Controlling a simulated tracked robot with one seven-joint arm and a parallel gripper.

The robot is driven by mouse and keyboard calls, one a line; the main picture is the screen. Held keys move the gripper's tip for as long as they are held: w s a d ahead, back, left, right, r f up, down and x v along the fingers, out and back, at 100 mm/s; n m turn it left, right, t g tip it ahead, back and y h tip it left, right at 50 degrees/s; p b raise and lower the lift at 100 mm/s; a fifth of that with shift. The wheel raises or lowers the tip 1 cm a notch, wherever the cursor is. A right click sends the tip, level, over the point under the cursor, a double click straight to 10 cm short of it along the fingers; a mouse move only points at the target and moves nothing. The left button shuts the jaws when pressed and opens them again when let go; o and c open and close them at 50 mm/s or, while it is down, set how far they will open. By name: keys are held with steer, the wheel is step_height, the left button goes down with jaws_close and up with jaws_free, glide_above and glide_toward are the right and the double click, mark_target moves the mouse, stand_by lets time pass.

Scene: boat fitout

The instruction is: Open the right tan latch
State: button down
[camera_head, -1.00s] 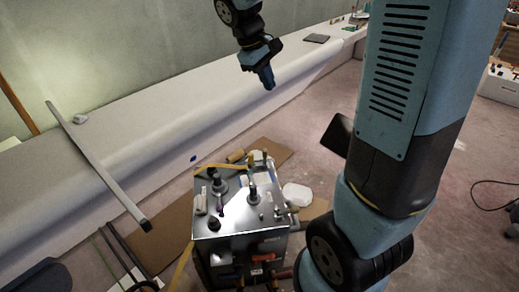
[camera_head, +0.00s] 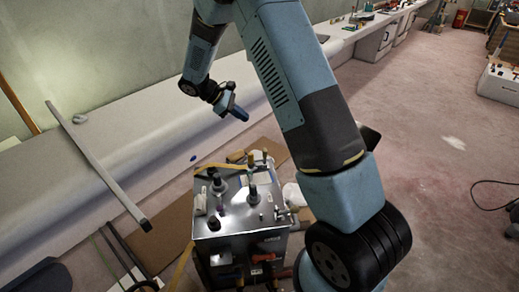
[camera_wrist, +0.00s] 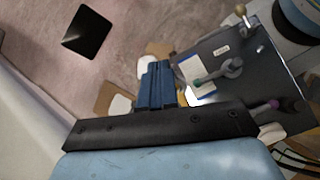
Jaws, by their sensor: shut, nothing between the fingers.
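A metal box (camera_head: 238,222) with several fittings on its top stands on the floor in the head view; its top also shows in the wrist view (camera_wrist: 235,88). A small pale tan piece (camera_head: 201,203) is at the left of the box top. At the right edge is a small light fitting (camera_head: 283,214); I cannot tell whether it is the right tan latch. My gripper (camera_head: 238,113) is above and behind the box, apart from it. Its blue fingers (camera_wrist: 157,86) are shut and empty in the wrist view.
A long white ledge (camera_head: 140,125) runs along the wall behind the box, with a grey bar (camera_head: 98,168) leaning on it. Cardboard lies around the box. Red and black parts fill the box's front. The floor at right is largely clear.

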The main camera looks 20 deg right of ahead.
steer(key=w+a+f+n+h, duration=0.1)
steer(key=f+n, duration=0.1)
steer(key=f, duration=0.5)
steer(key=w+a+f+n+h, duration=0.2)
steer(key=f, duration=0.5)
steer(key=shift+a+f+t, duration=0.15)
steer(key=shift+f+t, duration=0.2)
steer(key=shift+t, duration=0.05)
steer(key=shift+w, duration=0.1)
steer(key=shift+x, duration=5.05)
